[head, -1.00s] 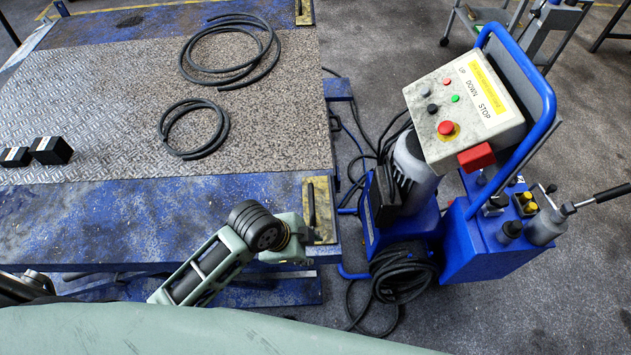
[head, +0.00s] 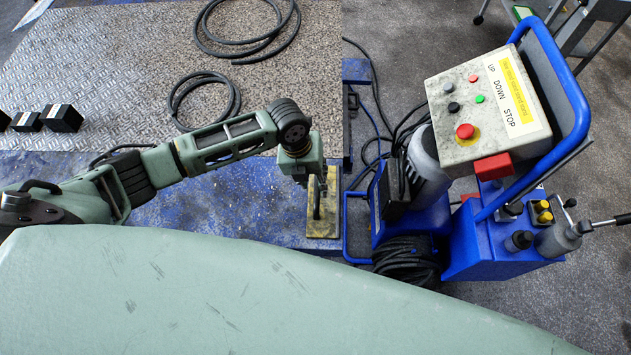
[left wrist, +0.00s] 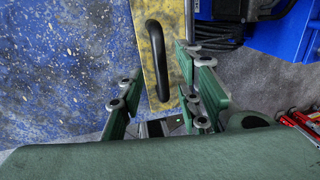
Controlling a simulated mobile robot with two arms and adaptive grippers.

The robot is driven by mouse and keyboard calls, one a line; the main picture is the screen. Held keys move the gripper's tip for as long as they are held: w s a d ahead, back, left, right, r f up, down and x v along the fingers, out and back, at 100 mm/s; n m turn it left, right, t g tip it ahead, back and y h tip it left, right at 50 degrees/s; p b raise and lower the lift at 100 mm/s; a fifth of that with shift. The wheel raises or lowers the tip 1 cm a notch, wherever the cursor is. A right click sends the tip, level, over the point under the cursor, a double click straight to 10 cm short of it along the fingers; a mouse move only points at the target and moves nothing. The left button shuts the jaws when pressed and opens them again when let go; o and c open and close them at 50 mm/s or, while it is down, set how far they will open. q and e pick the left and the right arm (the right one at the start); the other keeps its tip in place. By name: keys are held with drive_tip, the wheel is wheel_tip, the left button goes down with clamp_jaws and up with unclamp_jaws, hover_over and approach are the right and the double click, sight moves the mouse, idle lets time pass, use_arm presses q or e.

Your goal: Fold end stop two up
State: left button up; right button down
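The end stop is a worn yellow plate (head: 326,228) with a black bar handle (head: 317,206), at the near right corner of the blue lift table (head: 225,215). It appears to lie flat. My left gripper (head: 308,180) is above its far part and partly hides it. In the left wrist view the yellow plate (left wrist: 146,30) and curved black handle (left wrist: 158,55) show between the spread fingers of my left gripper (left wrist: 158,95). The fingers are open and empty; contact with the handle cannot be seen. My right gripper is not in view.
A blue pump unit (head: 500,240) with a control box (head: 488,105) and push handle stands close right of the table. Coiled cables (head: 408,260) lie beside it. Two hose loops (head: 203,100) and small black blocks (head: 62,118) rest on the tread plate.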

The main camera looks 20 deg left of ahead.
sight(316, 188)
use_arm(q)
drive_tip(key=shift+w+d+f, duration=0.1)
drive_tip(key=shift+d+f, duration=0.05)
drive_tip(key=shift+f, duration=0.4)
drive_tip(key=shift+d+f, duration=0.1)
drive_tip(key=shift+f, duration=0.9)
clamp_jaws()
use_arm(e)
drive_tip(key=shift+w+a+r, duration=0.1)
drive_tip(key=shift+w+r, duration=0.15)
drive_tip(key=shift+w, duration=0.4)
